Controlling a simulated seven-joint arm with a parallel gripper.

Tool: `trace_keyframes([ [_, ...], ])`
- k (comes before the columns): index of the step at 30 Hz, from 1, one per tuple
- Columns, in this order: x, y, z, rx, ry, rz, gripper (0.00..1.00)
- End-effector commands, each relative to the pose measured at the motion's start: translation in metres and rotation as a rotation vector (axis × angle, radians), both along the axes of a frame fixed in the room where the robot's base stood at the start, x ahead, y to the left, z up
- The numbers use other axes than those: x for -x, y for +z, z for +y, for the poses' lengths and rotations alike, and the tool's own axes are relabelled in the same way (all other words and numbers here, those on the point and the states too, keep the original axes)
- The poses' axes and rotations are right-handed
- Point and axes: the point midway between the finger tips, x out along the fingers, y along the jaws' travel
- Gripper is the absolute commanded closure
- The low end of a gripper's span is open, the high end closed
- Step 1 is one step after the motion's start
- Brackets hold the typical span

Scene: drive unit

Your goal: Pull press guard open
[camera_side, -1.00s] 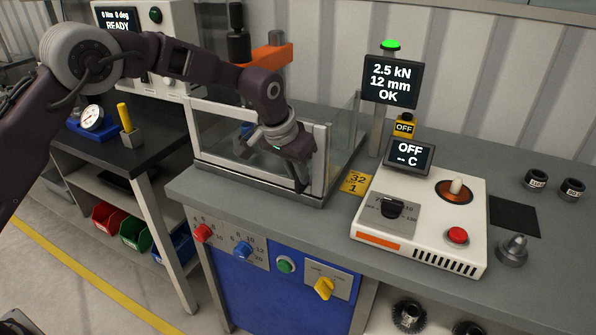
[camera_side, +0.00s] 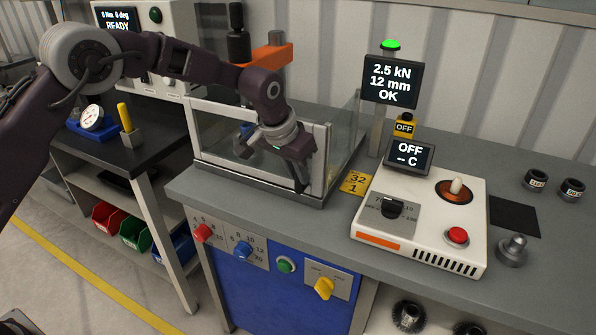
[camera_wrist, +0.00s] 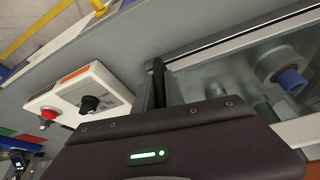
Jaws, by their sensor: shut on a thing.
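The press guard (camera_side: 221,127) is a clear-panelled enclosure with a pale metal frame on the bench, left of centre in the side view. Its front frame also shows in the wrist view (camera_wrist: 239,40). My gripper (camera_side: 300,184) points down at the right end of the guard's front and is shut on the guard's dark upright handle. In the wrist view my gripper (camera_wrist: 160,85) meets this handle beside the frame, and the wrist housing hides part of the grip. A grey press part with a blue tip (camera_wrist: 288,80) shows behind the panel in the wrist view.
A white heater box (camera_side: 420,222) with a knob and red button stands right of the guard. A display post (camera_side: 391,82) reads 2.5 kN, 12 mm, OK. A yellow tag (camera_side: 356,183) lies between them. Knobs and a green button line the blue bench front (camera_side: 279,297).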

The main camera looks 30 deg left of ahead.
Motion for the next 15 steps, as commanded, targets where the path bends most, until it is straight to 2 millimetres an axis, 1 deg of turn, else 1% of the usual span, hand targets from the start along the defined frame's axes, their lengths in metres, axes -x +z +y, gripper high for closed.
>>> trace_keyframes([
  [5, 0.006, 0.002, 0.001, 0.001, -0.017, -0.002, 1.00],
  [8, 0.019, 0.002, 0.004, 0.000, -0.050, -0.002, 1.00],
  [11, 0.039, 0.002, 0.008, 0.002, -0.103, 0.000, 1.00],
  [14, 0.065, 0.002, 0.015, 0.000, -0.137, 0.000, 1.00],
  [15, 0.077, 0.002, 0.019, 0.000, -0.137, 0.000, 1.00],
])
